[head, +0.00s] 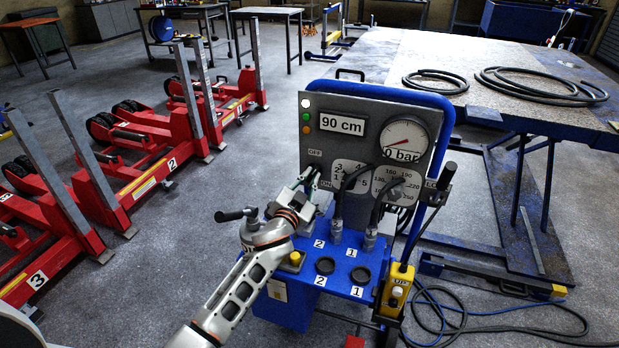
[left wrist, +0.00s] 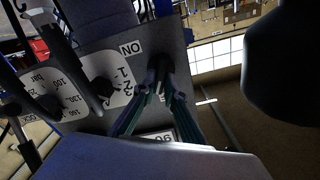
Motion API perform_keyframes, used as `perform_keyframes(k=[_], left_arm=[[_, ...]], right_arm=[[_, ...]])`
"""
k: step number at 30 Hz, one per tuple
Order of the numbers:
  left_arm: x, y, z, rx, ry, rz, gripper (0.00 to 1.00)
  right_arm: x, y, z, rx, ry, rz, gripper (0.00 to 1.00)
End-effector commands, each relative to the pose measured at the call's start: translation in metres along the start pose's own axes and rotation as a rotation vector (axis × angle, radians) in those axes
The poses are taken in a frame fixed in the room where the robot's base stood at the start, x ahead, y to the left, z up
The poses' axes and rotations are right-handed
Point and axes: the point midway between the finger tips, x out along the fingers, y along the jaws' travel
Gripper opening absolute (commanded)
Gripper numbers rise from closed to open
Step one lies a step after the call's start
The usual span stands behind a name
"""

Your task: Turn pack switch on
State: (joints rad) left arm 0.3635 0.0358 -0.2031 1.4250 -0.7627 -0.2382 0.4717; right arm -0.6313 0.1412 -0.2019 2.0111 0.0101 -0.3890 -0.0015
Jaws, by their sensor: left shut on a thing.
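The pack switch (left wrist: 160,66) is a small dark lever on the grey front panel (head: 345,107) of a blue hydraulic pack. My left gripper (head: 312,178) reaches the panel's left side, between the OFF label (head: 314,153) and the ON label (head: 326,183). In the left wrist view its fingers (left wrist: 162,84) close together on the switch, near the ON label (left wrist: 131,47). In the head view the gripper hides most of the switch, so its exact position is unclear. My right gripper is in neither view.
The panel carries a 90 cm display (head: 342,125), a pressure gauge (head: 403,140) reading about 0 bar, and black-handled levers beside the gripper. Red jacks (head: 150,160) stand at the left. A workbench with hoses (head: 540,87) is behind at right. A yellow control box (head: 396,290) hangs at the front.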

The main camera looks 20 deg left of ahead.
Motion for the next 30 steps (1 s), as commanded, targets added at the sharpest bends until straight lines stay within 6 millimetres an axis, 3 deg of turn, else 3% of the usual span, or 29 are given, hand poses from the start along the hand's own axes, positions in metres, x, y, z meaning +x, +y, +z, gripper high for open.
perform_keyframes(k=[11,30], left_arm=[[0.000,0.003,0.000,0.360,0.001,0.000,0.00],[0.000,0.006,0.003,0.918,0.001,0.000,0.00]], right_arm=[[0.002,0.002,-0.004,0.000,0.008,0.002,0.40],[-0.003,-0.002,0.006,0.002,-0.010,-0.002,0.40]])
